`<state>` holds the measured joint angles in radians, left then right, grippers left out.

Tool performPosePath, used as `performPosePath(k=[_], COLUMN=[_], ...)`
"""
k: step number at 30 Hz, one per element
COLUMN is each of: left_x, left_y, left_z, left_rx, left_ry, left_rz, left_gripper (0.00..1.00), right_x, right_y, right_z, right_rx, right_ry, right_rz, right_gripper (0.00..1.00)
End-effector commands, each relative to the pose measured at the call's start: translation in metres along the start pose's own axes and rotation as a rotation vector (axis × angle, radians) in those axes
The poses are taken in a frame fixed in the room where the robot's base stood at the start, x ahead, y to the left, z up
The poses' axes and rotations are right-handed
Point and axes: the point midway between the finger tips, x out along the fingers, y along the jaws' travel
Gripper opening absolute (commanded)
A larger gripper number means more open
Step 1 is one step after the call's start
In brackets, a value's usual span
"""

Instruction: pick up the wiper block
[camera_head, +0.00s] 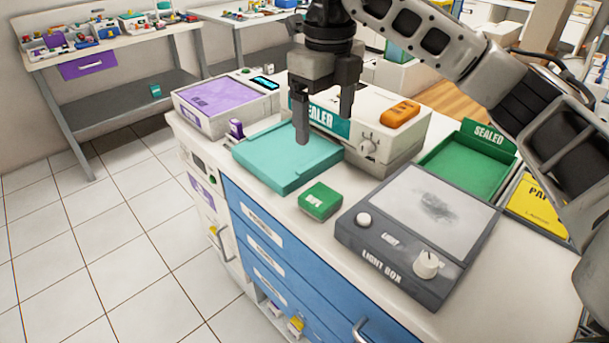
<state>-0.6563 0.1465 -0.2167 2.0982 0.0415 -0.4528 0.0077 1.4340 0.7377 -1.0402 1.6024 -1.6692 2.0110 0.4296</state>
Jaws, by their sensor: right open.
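No block carries a label I can read as wiper, so I cannot tell for certain which one it is. A small green block (320,201) with a white mark lies on the white counter, between the teal tray and the light box. An orange block (400,113) lies on top of the white sealer (405,140). My right gripper (325,125) points down with its two fingers apart and nothing between them. It is over the teal tray (268,175) and in front of the sealer, behind and above the green block. My left gripper is out of view.
The grey light box (371,240) has a dark smudge on its panel. A green tray marked SEALED (447,177) and a yellow packet (542,200) stand at right. A purple-topped device (215,100) and a small purple stamp-like object (236,128) are at left.

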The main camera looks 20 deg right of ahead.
Motion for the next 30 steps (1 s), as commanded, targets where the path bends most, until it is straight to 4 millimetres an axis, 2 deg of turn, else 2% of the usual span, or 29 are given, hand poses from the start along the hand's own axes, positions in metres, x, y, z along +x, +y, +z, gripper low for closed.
performPosePath(k=[4, 9, 13, 16, 23, 30], left_x=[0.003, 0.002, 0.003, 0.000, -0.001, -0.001], left_y=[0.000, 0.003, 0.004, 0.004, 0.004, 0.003], left_z=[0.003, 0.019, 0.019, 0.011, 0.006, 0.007], left_rx=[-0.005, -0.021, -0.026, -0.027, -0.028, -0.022], left_ry=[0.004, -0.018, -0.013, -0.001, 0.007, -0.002], left_rz=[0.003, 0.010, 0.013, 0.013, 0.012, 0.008], left_gripper=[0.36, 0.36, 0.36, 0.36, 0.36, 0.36], right_x=[0.023, 0.062, 0.086, 0.097, 0.112, 0.148], right_y=[0.001, 0.002, 0.002, 0.001, 0.001, 0.002], right_z=[-0.001, -0.001, 0.000, 0.000, 0.001, 0.003], right_rx=[-0.003, -0.002, -0.003, -0.001, -0.002, -0.001], right_ry=[0.004, 0.005, 0.003, 0.001, 0.001, 0.003], right_rz=[0.004, 0.005, 0.005, 0.002, 0.002, 0.003], right_gripper=[0.84, 0.84, 0.84, 0.84, 0.84, 0.84])
